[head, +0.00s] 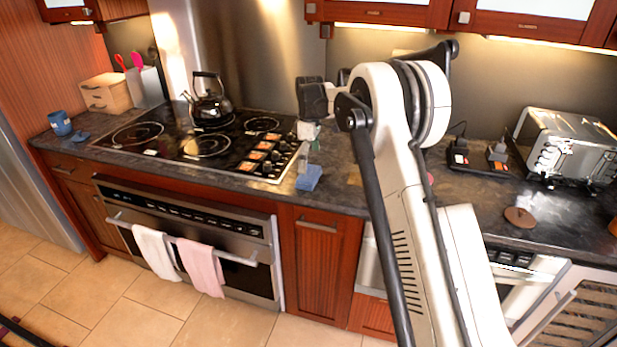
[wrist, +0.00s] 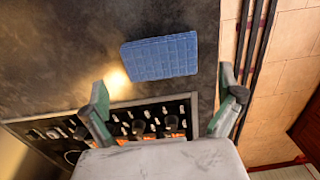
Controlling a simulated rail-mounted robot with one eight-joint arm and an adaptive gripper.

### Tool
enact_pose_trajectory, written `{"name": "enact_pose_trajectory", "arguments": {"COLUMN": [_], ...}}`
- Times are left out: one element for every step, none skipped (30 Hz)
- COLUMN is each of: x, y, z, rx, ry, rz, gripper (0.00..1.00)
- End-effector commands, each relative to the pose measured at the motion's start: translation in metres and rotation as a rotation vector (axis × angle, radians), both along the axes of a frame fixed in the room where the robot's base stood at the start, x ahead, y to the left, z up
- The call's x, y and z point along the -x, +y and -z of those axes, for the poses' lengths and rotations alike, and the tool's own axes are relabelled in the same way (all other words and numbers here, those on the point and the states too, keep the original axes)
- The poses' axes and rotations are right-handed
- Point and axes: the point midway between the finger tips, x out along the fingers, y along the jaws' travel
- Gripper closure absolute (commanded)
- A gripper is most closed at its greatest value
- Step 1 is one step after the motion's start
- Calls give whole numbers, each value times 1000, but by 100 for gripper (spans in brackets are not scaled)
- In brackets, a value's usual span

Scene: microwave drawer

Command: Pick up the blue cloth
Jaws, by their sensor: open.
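The blue cloth (head: 308,178) lies folded flat on the dark countertop, just right of the stove, near the front edge. In the wrist view the cloth (wrist: 160,55) is a quilted blue rectangle, fully visible beyond the fingertips. My gripper (head: 308,140) is above the counter, over the area of the cloth and the stove's right edge. In the wrist view my gripper (wrist: 163,84) has its two greenish fingers wide apart with nothing between them. The cloth is apart from both fingers.
A toaster (head: 570,145) stands far right. A blue mug (head: 60,123) and a small blue item (head: 81,136) sit at the far left. Two towels hang on the oven handle (head: 240,258).

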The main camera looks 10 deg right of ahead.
Motion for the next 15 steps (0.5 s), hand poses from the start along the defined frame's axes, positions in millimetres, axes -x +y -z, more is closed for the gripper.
{"name": "enact_pose_trajectory", "arguments": {"x": [0,0,0,0,0,0,0,0,0,0,0,0,1,1,1], "y": [0,0,0,0,0,0,0,1,1,1,2,2,2,2,2], "z": [5,8,10,11,12,14,16,18,23,27,31,37,41,45,51], "rx": [0,0,0,0,0,0,0,0,0,0,0,0,0,0,0], "ry": [0,0,0,0,0,0,0,0,0,0,0,0,0,0,0], "rz": [0,0,0,0,0,0,0,0,0,0,0,0,0,0,0], "gripper": [0,0,0,0,0,0,0,0,0,0,0,0,0,0,0]}}
